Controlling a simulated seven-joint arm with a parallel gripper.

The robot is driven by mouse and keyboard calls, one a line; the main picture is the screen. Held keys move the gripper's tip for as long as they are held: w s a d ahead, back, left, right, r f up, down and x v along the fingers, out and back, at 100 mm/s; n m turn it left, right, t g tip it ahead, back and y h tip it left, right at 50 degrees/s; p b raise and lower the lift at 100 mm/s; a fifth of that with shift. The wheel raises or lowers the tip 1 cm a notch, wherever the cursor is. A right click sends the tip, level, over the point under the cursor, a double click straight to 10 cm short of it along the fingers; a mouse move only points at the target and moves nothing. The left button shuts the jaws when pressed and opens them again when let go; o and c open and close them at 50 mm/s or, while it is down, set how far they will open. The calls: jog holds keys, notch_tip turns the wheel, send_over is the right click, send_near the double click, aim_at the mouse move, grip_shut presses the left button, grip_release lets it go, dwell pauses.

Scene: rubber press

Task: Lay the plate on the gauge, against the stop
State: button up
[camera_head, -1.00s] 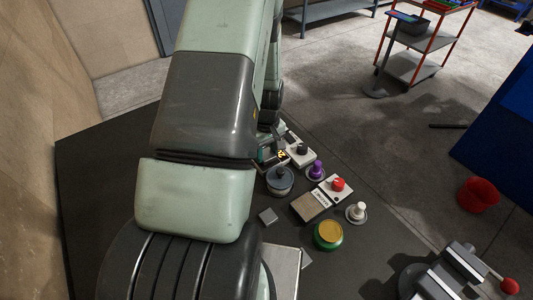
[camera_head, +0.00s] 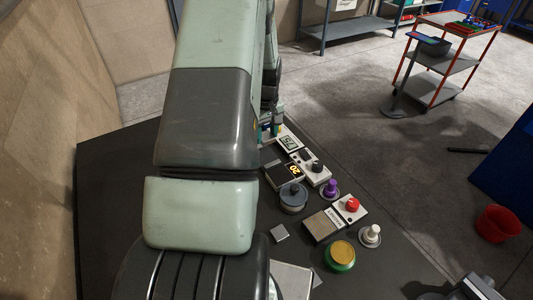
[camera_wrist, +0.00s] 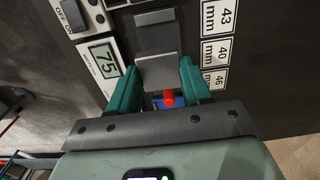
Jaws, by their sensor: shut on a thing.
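In the wrist view, a flat light-grey plate (camera_wrist: 160,72) is between the two teal fingers of my gripper (camera_wrist: 160,78), which is shut on it. Just beyond the plate is a dark grey stepped block (camera_wrist: 155,38), which looks like the gauge with its stop; I cannot tell whether the plate touches it. In the head view, my gripper (camera_head: 270,130) is partly hidden behind my arm, at the far end of the bench beside a panel with a "75" display (camera_head: 288,143). The plate cannot be made out in that view.
The "75" display (camera_wrist: 103,60) is left of the fingers, and mm labels (camera_wrist: 215,52) are at right. A red knob on a blue base (camera_wrist: 168,98) shows between the fingers.

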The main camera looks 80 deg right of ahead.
aim_at(266, 157)
notch_tip(266, 157, down, 8)
jog(key=shift+r, duration=0.15)
dwell(0.4)
jog(key=o, duration=1.3)
notch_tip(266, 157, up, 12)
jog(key=shift+r, duration=0.1)
